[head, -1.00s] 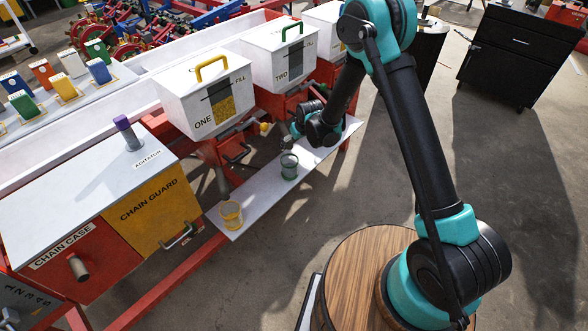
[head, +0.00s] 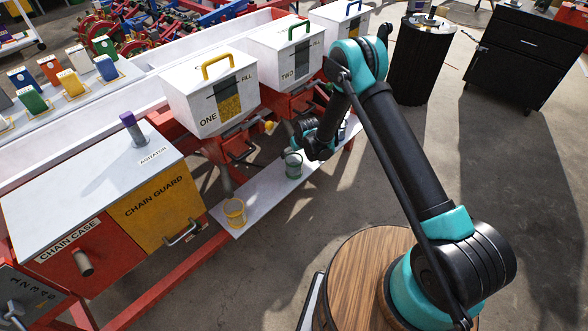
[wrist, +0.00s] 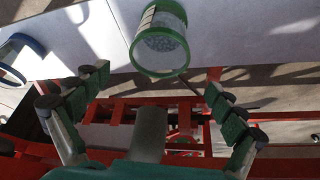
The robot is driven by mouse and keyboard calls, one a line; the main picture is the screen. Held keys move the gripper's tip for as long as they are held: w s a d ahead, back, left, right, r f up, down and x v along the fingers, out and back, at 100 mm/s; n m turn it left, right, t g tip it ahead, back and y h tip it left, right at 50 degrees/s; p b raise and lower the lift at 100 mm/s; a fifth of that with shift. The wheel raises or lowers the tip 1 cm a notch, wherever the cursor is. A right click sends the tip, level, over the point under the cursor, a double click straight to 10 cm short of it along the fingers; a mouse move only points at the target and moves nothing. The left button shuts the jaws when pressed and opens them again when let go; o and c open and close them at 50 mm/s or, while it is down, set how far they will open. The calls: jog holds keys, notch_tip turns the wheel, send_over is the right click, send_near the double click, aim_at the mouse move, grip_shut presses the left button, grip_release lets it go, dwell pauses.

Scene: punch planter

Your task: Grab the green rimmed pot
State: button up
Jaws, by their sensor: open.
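The green rimmed pot (head: 293,166) stands on a narrow white shelf (head: 265,196) below the white hoppers. In the wrist view the clear pot with its green rim (wrist: 159,42) is at the top centre, just beyond the fingertips. My gripper (wrist: 157,76) is open and empty, with its two green-padded fingers spread to either side below the pot. In the head view my gripper is close behind the pot, partly hidden by my wrist. I cannot tell the exact gap between fingers and pot.
A yellow rimmed pot (head: 235,212) stands nearer on the same shelf. A blue rimmed pot (wrist: 22,58) shows at the left of the wrist view. White hoppers (head: 210,95) and the red frame (head: 165,275) border the shelf. Open floor lies to the right of the shelf.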

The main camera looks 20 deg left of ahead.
aim_at(295, 158)
jog(key=x, duration=0.4)
jog(key=shift+d+f, duration=0.15)
jog(key=shift+f, duration=0.3)
jog(key=c, duration=1.9)
